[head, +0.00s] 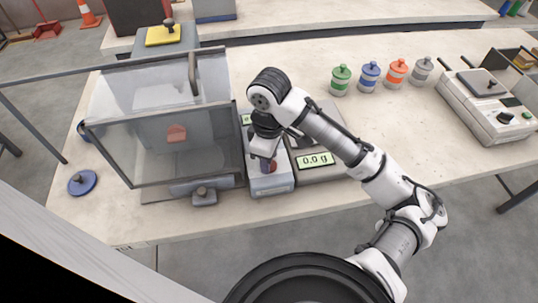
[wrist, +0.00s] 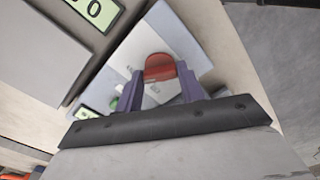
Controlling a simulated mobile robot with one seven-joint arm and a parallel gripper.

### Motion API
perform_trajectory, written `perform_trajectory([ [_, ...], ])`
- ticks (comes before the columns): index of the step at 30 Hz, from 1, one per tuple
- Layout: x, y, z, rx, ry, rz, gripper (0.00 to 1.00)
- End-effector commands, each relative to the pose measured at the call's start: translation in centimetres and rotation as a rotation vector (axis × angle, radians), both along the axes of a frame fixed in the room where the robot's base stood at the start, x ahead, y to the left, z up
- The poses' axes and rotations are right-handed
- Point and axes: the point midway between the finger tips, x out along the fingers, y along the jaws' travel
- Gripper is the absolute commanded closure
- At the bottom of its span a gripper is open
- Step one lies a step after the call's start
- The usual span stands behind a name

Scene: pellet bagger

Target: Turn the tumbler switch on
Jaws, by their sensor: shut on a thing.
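A red rounded knob (wrist: 160,67), which looks like the tumbler switch, stands on the pale face of a small grey control box (head: 268,187). In the head view it shows only as a small dark red patch (head: 272,167) under my gripper (head: 267,163). In the wrist view the two purple-grey fingers of my gripper (wrist: 161,87) stand on either side of the knob, shut on it. A small green part (wrist: 113,104) shows beside the left finger. The switch markings are too small to read.
A scale reading 0.0 g (head: 315,160) stands close on the right of the box. A clear-walled enclosure (head: 165,150) is close on the left. Several coloured jars (head: 341,79) stand behind on the right. The bench front on the right is clear.

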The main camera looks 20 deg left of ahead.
Motion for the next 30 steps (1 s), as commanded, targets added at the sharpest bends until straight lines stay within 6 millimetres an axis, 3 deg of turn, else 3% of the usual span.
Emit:
perform_trajectory([
  [7, 0.1, 0.0, 0.1, 0.000, -0.003, -0.002, 0.85],
  [8, 0.1, 0.0, 0.1, 0.000, -0.003, -0.002, 0.59],
  [12, 0.1, 0.0, 0.0, 0.000, -0.002, -0.001, 0.41],
  [23, 0.1, 0.0, 0.3, 0.000, -0.001, 0.001, 0.40],
  [30, 0.2, 0.0, 3.4, -0.002, -0.007, 0.001, 0.40],
])
